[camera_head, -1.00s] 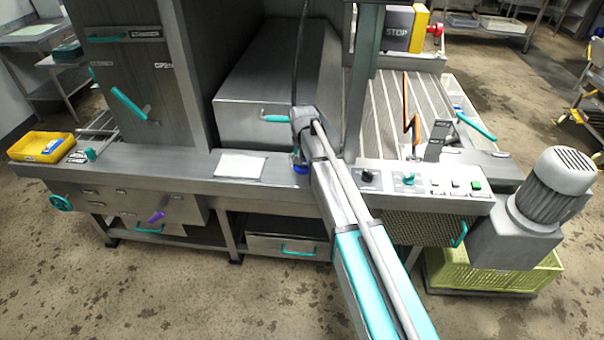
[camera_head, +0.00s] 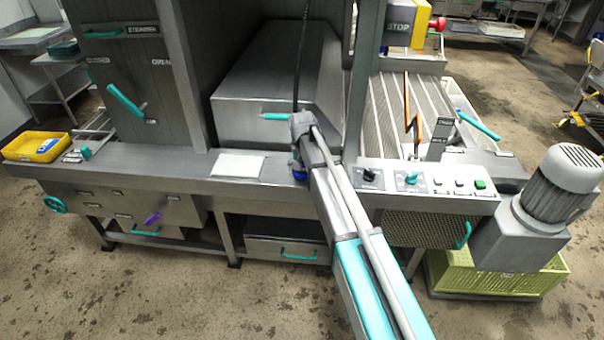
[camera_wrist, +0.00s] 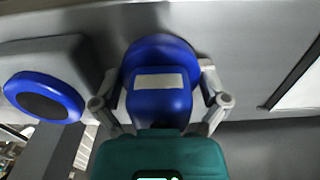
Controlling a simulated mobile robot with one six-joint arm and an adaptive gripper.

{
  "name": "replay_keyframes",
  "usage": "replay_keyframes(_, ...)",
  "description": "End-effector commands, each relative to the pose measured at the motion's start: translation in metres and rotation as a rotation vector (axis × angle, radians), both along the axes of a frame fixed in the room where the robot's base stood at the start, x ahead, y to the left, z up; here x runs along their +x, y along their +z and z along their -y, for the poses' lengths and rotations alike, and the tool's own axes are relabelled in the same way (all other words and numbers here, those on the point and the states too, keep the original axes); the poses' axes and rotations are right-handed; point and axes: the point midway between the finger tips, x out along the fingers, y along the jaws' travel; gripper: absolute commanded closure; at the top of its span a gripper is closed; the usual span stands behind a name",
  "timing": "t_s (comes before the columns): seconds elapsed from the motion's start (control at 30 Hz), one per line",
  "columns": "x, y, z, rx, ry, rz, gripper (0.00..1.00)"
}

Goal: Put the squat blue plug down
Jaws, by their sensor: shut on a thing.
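The squat blue plug (camera_wrist: 160,88) is between the two fingers of my gripper (camera_wrist: 160,100) in the wrist view. It has a pale label on its body and a wider round blue end against the grey metal behind it. My gripper is shut on it. In the head view a bit of the blue plug (camera_head: 299,175) shows at the steel ledge (camera_head: 190,172), right of a white sheet. My arm hides most of the plug and gripper there. I cannot tell whether the plug touches the ledge.
The white sheet (camera_head: 238,165) lies on the ledge; its edge shows in the wrist view (camera_wrist: 305,85). A blue disc with a dark centre (camera_wrist: 42,97) is left of the plug. A control panel (camera_head: 425,182) is right of my arm. A yellow tray (camera_head: 36,147) stands far left.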

Motion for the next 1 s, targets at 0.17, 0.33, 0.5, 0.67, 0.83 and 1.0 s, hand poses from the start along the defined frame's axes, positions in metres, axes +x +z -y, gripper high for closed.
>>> replay_keyframes(0.17, -0.0002, 0.0004, -0.0008, 0.000, 0.001, 0.000, 0.67)
replay_keyframes(0.33, -0.0002, -0.0011, -0.0009, 0.000, 0.001, 0.000, 0.67)
replay_keyframes(0.5, -0.0003, -0.0019, -0.0009, 0.000, 0.001, 0.000, 0.00)
replay_keyframes(0.67, -0.0003, -0.0019, -0.0009, 0.000, 0.001, 0.000, 0.00)
replay_keyframes(0.83, -0.0003, -0.0015, -0.0008, 0.000, 0.001, 0.000, 0.00)
replay_keyframes(1.0, -0.0003, 0.0021, -0.0008, 0.000, 0.001, 0.000, 0.00)
